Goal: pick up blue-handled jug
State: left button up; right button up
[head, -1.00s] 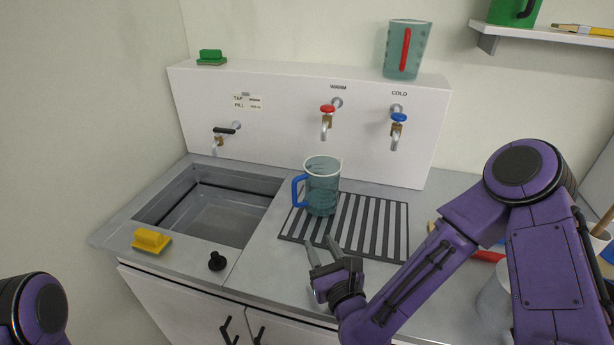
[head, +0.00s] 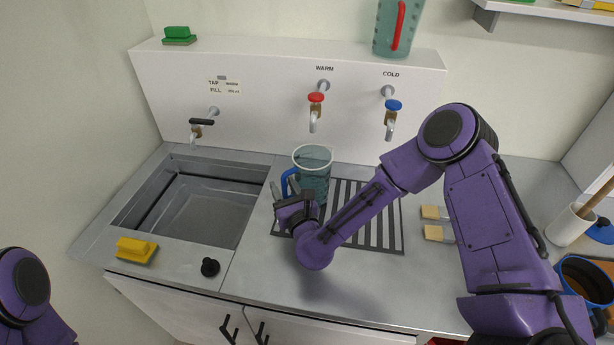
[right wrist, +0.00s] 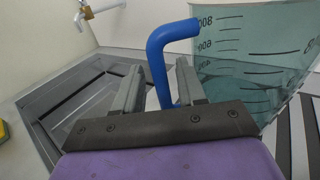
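The blue-handled jug (head: 314,168) is a clear teal measuring jug standing upright on the striped drain mat, with its blue handle (head: 287,180) towards the left. In the right wrist view the jug (right wrist: 252,60) fills the upper right, with graduation marks. My right gripper (head: 281,189) is at the handle. In the right wrist view its two fingers (right wrist: 160,85) are apart, with the lower part of the handle (right wrist: 160,70) between them. I see a gap to the left finger; contact with the right one is unclear. My left gripper is out of view.
The sink (head: 195,210) lies left of the jug. A yellow sponge brush (head: 137,250) and black plug (head: 210,267) sit at the front. A red-handled jug (head: 398,28) stands on the ledge above the taps. A blue-rimmed container (head: 583,280) is at the right.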

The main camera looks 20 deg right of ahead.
jog(key=shift+c, duration=0.3)
jog(key=shift+w, duration=0.1)
grip_shut()
jog(key=shift+d+r, duration=0.1)
jog(key=shift+r, duration=0.15)
